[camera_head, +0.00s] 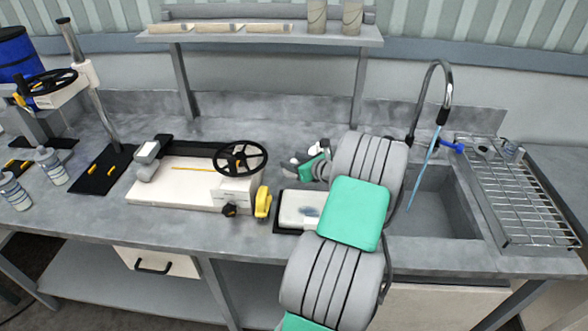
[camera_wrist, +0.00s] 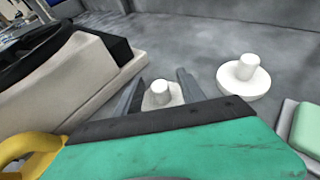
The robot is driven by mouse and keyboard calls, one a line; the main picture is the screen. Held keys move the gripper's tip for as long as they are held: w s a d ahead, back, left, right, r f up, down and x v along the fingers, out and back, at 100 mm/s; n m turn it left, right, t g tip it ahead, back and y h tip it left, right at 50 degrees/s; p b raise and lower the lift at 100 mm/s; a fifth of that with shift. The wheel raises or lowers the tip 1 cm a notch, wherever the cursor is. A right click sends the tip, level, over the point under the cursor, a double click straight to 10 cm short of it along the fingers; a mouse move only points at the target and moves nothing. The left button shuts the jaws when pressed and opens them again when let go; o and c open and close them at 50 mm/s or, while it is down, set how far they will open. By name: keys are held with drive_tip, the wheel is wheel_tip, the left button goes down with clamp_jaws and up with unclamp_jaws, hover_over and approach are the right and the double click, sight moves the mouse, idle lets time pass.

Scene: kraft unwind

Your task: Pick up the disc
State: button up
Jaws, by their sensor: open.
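In the wrist view, a white round disc with a raised knob (camera_wrist: 160,97) sits on the grey bench between the two grey fingers of my gripper (camera_wrist: 161,80). The gripper is open, and its black and green body hides the disc's near edge. I cannot tell whether a finger touches it. A second white knobbed disc (camera_wrist: 243,77) lies on the bench to the right, outside the fingers. I cannot tell which one the task means. In the head view, my gripper (camera_head: 312,168) is low over the bench behind a white-topped device, partly hidden by my arm.
A cream machine with a black handwheel (camera_head: 241,159) and yellow handle (camera_head: 263,202) stands close left. The white-topped device (camera_head: 299,208) is in front. A sink (camera_head: 440,205) with tap and a wire rack (camera_head: 520,200) are right.

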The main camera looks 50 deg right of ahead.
drive_tip(key=shift+c, duration=0.6)
clamp_jaws()
